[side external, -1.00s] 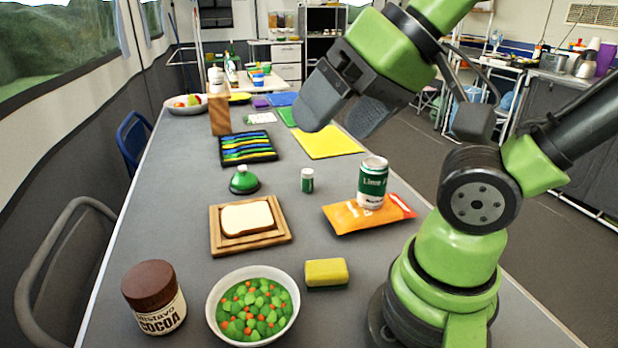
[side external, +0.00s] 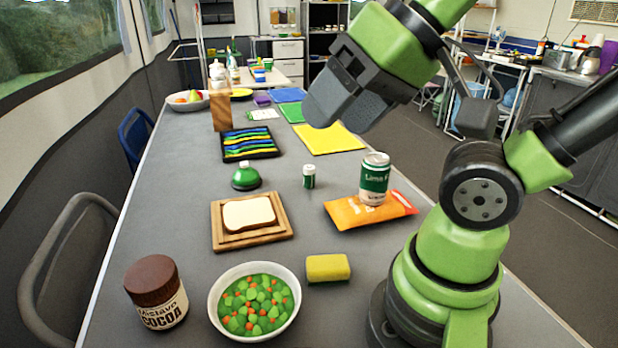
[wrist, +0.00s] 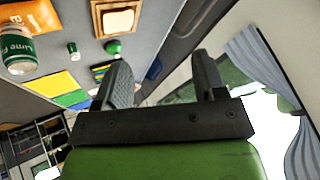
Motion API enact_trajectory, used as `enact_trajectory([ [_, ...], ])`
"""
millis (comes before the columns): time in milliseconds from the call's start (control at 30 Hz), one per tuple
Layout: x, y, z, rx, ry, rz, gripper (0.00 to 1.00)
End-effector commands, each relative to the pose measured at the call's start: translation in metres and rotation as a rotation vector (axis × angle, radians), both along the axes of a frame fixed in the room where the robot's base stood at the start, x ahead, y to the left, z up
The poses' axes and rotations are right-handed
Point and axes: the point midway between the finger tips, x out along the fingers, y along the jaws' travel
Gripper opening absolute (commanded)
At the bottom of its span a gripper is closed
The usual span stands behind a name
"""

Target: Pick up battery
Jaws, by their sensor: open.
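The battery (side external: 309,176), a small green cylinder with a white top, stands upright on the grey table between the green bell-shaped object and the can. It also shows small in the wrist view (wrist: 72,48), at the upper left. My gripper (side external: 335,112) is raised in the air above the far part of the table, well above and apart from the battery. Its two fingers show spread apart and empty in the wrist view (wrist: 160,66).
A green-and-white can (side external: 374,180) stands on an orange packet (side external: 350,214) right of the battery. A green bell-shaped object (side external: 246,177) is to its left. Bread on a board (side external: 282,233), a yellow sponge (side external: 327,268), a bowl (side external: 215,300) and a cocoa jar (side external: 156,292) stand nearer.

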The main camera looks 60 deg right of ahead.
Motion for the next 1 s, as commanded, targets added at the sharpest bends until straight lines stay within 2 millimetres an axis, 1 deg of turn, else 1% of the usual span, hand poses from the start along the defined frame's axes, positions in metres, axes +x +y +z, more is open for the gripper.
enact_trajectory([
  [67, 0.003, -0.001, 0.001, -0.005, 0.002, 0.001, 0.64],
  [133, 0.011, -0.003, 0.004, -0.017, 0.009, 0.003, 0.64],
  [167, 0.016, -0.006, 0.006, -0.025, 0.012, 0.005, 0.64],
  [267, 0.043, -0.017, 0.012, -0.066, 0.032, 0.018, 0.64],
  [367, 0.08, -0.038, 0.015, -0.116, 0.055, 0.04, 0.64],
  [400, 0.094, -0.049, 0.014, -0.136, 0.064, 0.051, 0.64],
  [467, 0.116, -0.066, 0.01, -0.163, 0.078, 0.068, 0.64],
  [533, 0.139, -0.09, 0.002, -0.192, 0.095, 0.086, 0.64],
  [567, 0.148, -0.1, -0.003, -0.202, 0.103, 0.095, 0.64],
  [600, 0.159, -0.115, -0.01, -0.216, 0.112, 0.106, 0.64],
  [667, 0.174, -0.139, -0.023, -0.237, 0.126, 0.125, 0.64],
  [700, 0.183, -0.156, -0.034, -0.249, 0.136, 0.136, 0.64],
  [767, 0.194, -0.182, -0.052, -0.265, 0.148, 0.154, 0.64],
  [800, 0.199, -0.2, -0.065, -0.277, 0.157, 0.167, 0.64],
  [867, 0.205, -0.226, -0.086, -0.29, 0.169, 0.185, 0.64],
  [900, 0.207, -0.242, -0.101, -0.299, 0.177, 0.197, 0.64],
  [1000, 0.206, -0.277, -0.136, -0.315, 0.19, 0.226, 0.64],
])
